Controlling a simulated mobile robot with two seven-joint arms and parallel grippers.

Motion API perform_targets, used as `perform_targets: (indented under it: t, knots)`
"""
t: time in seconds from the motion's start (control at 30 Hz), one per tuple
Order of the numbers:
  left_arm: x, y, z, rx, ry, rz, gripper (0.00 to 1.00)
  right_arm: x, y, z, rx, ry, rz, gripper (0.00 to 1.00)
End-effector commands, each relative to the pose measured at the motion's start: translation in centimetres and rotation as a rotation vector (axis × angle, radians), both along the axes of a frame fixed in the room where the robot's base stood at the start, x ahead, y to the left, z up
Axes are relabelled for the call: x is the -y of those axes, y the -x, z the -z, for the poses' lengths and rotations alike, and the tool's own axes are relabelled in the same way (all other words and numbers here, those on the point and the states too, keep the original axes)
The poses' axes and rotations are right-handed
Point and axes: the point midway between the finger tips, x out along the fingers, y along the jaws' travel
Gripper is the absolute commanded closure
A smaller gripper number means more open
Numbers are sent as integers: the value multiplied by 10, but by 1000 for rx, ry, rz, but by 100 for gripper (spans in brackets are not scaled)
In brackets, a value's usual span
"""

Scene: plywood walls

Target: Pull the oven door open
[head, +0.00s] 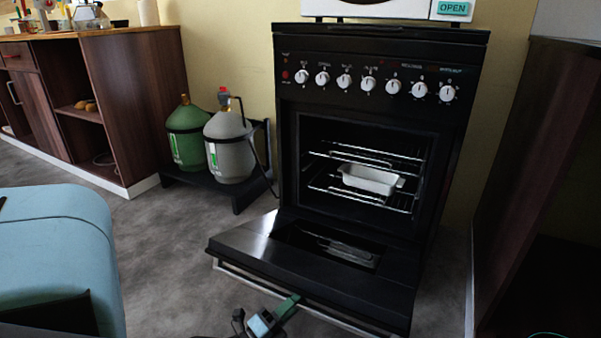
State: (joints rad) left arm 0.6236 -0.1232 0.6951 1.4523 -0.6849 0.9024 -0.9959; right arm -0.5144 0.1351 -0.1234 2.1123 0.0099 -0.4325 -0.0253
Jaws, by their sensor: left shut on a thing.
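The black oven (380,120) stands against the wall, with a row of white knobs on its front. Its door (310,270) is swung down, close to level, and the inside shows. A metal bar handle (340,320) runs along the door's outer edge. My left gripper (288,306) is at this handle, left of its middle, and is shut on it. The exact finger contact is small and partly hidden. My right gripper is not in view.
A white dish (370,179) sits on a wire rack inside the oven. Green (187,145) and grey (229,160) gas bottles stand left of it. A wooden cabinet (140,95) is at the left, dark panelling (530,150) at the right. Grey floor lies left of the door.

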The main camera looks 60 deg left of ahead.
Motion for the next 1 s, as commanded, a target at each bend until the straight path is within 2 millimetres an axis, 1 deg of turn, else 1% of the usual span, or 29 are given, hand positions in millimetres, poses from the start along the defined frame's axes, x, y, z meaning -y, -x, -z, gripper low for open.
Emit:
perform_targets:
  t: [0.03,0.3,0.73,0.77,0.8,0.87,0.9,1.0]
  knots:
    - [-5,-2,2,8,-3,-7,100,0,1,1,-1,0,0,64]
    - [-8,1,11,30,-19,-6,100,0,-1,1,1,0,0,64]
    - [-9,1,10,36,-22,-6,100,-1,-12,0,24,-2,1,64]
    - [-9,1,10,36,-22,-6,73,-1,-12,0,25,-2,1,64]
    - [-8,1,10,37,-22,-5,68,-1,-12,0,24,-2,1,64]
    - [-8,1,10,37,-22,-5,60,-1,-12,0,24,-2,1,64]
    - [-8,1,10,37,-22,-4,58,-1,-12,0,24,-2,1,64]
    - [-7,2,10,38,-23,-2,58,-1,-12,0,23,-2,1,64]
